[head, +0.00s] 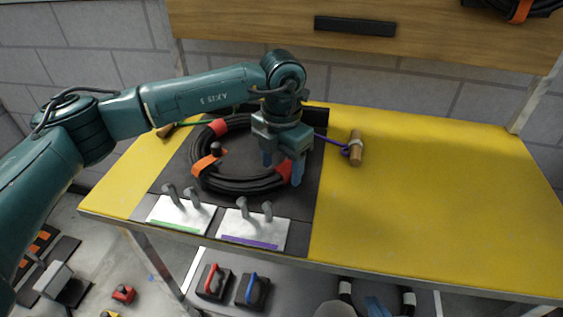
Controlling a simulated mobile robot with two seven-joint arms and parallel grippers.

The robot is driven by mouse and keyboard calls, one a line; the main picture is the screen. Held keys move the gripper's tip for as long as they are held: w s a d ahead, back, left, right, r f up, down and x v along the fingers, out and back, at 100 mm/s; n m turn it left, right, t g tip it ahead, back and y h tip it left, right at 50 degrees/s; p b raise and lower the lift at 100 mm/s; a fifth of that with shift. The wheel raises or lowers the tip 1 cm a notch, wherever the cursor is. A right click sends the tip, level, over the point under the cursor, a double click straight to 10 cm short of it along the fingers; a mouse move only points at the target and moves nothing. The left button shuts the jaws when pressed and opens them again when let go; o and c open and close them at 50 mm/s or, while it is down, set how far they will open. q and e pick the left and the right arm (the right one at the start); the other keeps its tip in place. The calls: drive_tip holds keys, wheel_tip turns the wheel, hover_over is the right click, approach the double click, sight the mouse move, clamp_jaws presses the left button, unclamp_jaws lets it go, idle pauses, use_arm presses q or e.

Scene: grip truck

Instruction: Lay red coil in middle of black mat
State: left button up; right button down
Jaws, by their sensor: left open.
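The coil (240,186) is a thick black cable ring with red bands and an orange strap. It lies on the black mat (309,205), on the left part of the yellow table. My left gripper (283,172) points down over the coil's right side and is open. One blue finger is on the inner side of the ring and the other on the outer side. The gripper hides part of the coil's right side; I cannot tell whether the fingers touch it. My right gripper is not visible.
Two white plates (181,213) with grey pegs stand at the mat's front edge. A wooden toggle (356,148) on a purple cord lies right of the mat; another wooden piece (165,131) with a green cord lies left. The yellow tabletop (450,190) is clear on the right.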

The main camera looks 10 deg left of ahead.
use_arm(q)
wheel_tip(320, 180, up, 13)
drive_tip(key=shift+r, duration=0.15)
